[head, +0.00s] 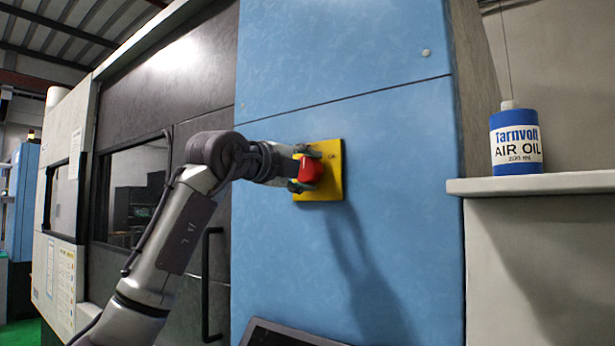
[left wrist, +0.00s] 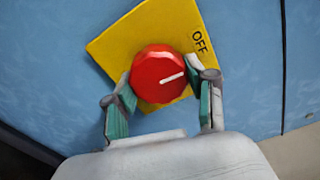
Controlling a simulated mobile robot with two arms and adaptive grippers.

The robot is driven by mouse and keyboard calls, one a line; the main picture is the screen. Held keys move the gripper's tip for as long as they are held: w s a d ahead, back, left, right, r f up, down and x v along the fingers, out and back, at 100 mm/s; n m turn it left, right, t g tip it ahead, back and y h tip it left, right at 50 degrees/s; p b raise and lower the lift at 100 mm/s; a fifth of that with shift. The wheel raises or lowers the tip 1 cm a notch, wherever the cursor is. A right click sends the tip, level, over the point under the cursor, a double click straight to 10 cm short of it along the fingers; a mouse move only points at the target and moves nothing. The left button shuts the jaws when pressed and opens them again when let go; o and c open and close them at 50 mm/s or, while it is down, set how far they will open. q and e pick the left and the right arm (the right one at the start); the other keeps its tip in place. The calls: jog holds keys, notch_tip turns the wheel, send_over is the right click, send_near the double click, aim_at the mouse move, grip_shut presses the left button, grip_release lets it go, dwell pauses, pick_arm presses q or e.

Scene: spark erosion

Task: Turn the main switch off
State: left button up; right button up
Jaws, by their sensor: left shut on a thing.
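The main switch is a round red knob (head: 311,170) on a square yellow plate (head: 330,190), fixed to the blue cabinet panel. In the left wrist view the knob (left wrist: 158,74) has a white line that points right and slightly up. The black word OFF (left wrist: 200,43) is on the plate, up and to the right of the knob; the line does not point straight at it. My left gripper (head: 304,168) is shut on the knob, with one finger on each side of it. The lower part of the plate is partly hidden by the fingers. My right gripper is not in view.
A blue and white oil bottle (head: 516,145) stands on a pale shelf (head: 540,184) to the right. A black vertical handle (head: 207,285) is on the dark door left of the panel. A dark screen edge (head: 285,333) shows at the bottom. The blue panel around the plate is clear.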

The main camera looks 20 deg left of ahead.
pick_arm(q)
jog(key=shift+n, duration=0.6)
jog(key=o, duration=1.2)
jog(key=shift+a, duration=0.1)
jog(key=v, duration=1.2)
